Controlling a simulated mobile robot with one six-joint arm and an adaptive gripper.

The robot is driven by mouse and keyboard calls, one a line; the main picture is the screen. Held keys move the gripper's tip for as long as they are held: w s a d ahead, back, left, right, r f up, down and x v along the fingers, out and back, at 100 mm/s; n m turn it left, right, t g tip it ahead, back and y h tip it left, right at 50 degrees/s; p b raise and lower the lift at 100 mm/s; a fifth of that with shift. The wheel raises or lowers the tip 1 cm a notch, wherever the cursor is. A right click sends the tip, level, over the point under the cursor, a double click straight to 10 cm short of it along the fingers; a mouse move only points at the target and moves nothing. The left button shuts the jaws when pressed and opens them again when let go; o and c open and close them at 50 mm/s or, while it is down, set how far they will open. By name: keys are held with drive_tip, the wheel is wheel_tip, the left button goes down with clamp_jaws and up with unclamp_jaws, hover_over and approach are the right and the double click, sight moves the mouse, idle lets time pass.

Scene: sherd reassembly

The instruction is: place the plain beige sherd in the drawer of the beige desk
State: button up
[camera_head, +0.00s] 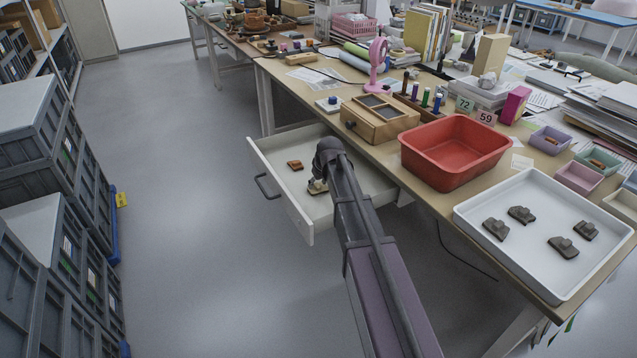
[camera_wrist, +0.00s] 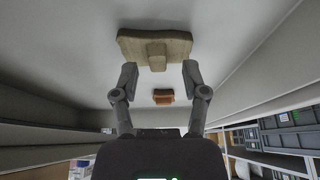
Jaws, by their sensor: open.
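The plain beige sherd (camera_wrist: 155,46) lies on the floor of the open drawer (camera_head: 279,198), with its raised knob toward my gripper. In the head view the sherd (camera_head: 316,188) is partly hidden beneath my gripper. My gripper (camera_wrist: 160,72) is open, its two fingertips apart on either side of the knob and not visibly pressing on it. In the head view my gripper (camera_head: 320,179) is low inside the drawer. The drawer is pulled out from the beige desk (camera_head: 297,97).
An orange-brown sherd (camera_head: 295,165) also lies in the drawer, apart from the beige one. On the desk stand a wooden box (camera_head: 379,130), a red tub (camera_head: 455,165) and a white tray (camera_head: 540,287) with several dark sherds. Grey crates (camera_head: 75,210) stand at left; the floor between is clear.

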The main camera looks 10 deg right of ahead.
drive_tip(key=p+v, duration=1)
drive_tip(key=v, duration=0.1)
drive_tip(key=shift+r, duration=0.2)
drive_tip(key=shift+s, duration=0.15)
idle(0.6)
drive_tip(key=s+a+f+m+g+h, duration=0.1)
drive_tip(key=s+m+g, duration=0.2)
drive_tip(key=s, duration=2.2)
drive_tip(key=shift+f+m+g, duration=0.2)
drive_tip(key=shift+m+g, duration=0.1)
drive_tip(key=shift+g, duration=0.3)
drive_tip(key=shift+a, duration=0.1)
